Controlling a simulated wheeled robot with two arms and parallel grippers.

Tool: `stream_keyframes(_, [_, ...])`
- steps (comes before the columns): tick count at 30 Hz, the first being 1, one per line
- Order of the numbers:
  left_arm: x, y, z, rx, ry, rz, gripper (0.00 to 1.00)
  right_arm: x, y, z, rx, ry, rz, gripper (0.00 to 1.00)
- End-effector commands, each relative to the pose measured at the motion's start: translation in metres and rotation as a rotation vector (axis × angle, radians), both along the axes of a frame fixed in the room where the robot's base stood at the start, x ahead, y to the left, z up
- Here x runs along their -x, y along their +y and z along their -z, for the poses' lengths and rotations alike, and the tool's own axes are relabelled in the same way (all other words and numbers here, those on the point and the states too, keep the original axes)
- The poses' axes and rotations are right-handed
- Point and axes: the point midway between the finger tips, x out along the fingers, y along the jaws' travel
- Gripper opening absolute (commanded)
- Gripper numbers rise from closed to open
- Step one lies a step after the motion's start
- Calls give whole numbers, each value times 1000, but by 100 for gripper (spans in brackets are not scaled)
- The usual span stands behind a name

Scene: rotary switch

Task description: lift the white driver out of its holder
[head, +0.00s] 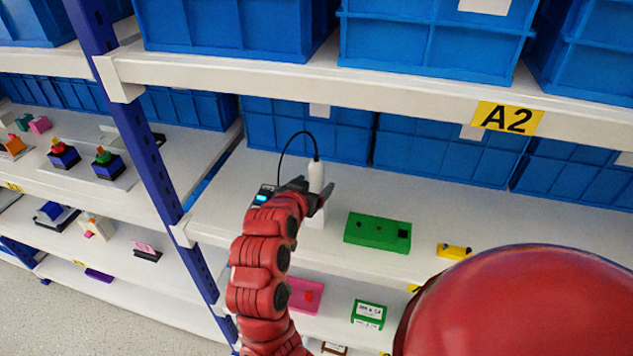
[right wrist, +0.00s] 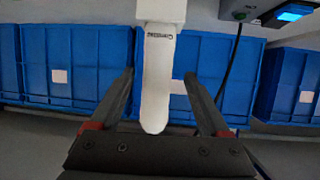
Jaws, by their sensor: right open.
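The white driver (head: 316,175) stands upright in its white holder (head: 315,219) on the middle shelf, with a black cable looping from its top. My right gripper (head: 315,192) is at the driver, its dark fingers open on either side of it. In the right wrist view the driver (right wrist: 157,85) lies between the two spread fingers of the right gripper (right wrist: 158,76), with a gap on each side. That view is turned over, so the holder (right wrist: 161,10) is at the top. My left gripper is not in view.
A box with a lit blue screen (head: 263,195) is left of the holder. A green block (head: 377,232) and a yellow part (head: 454,251) lie to the right. Blue bins (head: 430,155) line the back. A blue post (head: 150,160) stands left; an upper shelf edge (head: 300,88) runs above.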

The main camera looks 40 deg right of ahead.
Motion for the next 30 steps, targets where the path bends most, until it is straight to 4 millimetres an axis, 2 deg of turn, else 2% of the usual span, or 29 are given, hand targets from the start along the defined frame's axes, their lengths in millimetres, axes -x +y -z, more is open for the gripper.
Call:
stream_keyframes(1, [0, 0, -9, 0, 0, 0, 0, -1, -6, -2, -2, 5, 4, 80])
stream_keyframes(4, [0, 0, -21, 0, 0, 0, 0, -8, -18, 3, -1, 8, 4, 80])
stream_keyframes(9, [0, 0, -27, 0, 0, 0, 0, -18, -33, 13, -1, 6, 3, 80])
stream_keyframes(19, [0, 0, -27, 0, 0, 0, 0, -22, -36, 17, -1, 3, -1, 78])
stream_keyframes(30, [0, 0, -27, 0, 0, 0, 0, -22, -36, 16, 0, 2, -1, 11])
